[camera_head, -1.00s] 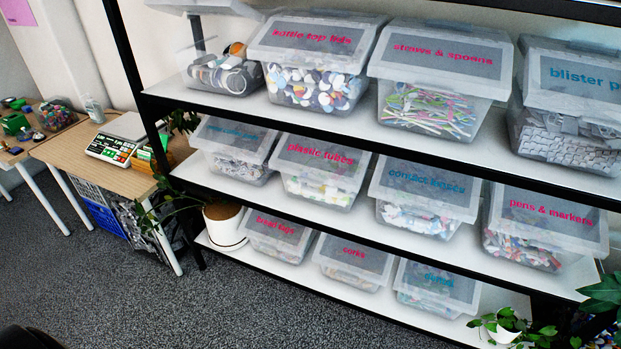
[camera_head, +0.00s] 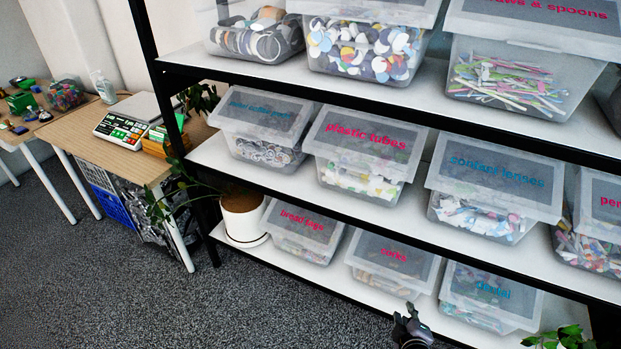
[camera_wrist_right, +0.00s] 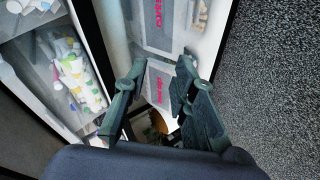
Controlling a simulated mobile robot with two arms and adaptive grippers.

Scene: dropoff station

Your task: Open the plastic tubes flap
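The plastic tubes bin (camera_head: 362,154) is a clear box with a grey flap lettered in pink, on the middle shelf in the head view. Its flap lies closed. My right gripper (camera_head: 411,322) shows at the bottom of the head view, in front of the lower shelf and well below that bin. In the right wrist view the two dark fingers (camera_wrist_right: 160,84) stand apart with nothing between them. Lower-shelf bins with pink lettering (camera_wrist_right: 158,87) lie beyond the fingers there. My left gripper is in neither view.
The contact lenses bin (camera_head: 495,188) stands right of the plastic tubes bin, another blue-lettered bin (camera_head: 261,130) left of it. The corks bin (camera_head: 393,261) is below. A potted plant (camera_head: 242,216) stands at the lower shelf's left end. The carpet (camera_head: 270,310) in front is clear.

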